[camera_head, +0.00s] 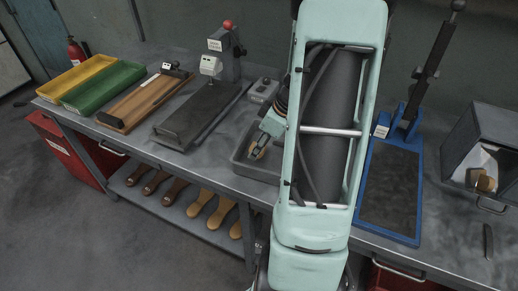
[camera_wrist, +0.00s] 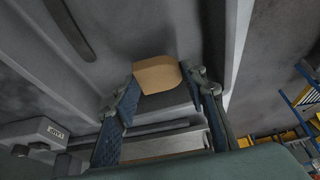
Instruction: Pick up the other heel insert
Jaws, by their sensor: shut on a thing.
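The tan heel insert (camera_wrist: 157,73) is a small rounded block between the two fingertips of my gripper (camera_wrist: 162,88) in the wrist view. Both fingers touch its sides. In the head view my gripper (camera_head: 258,147) points down into the grey tray (camera_head: 250,170) on the bench, and a bit of tan shows at its fingertips. My arm hides the right part of the tray. I cannot tell whether the insert still touches the tray floor.
A small grey control box (camera_head: 263,91) stands behind the tray. A press (camera_head: 195,110) with a dark plate is to the left. A blue-framed press (camera_head: 388,190) and an open grey box (camera_head: 480,160) are to the right.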

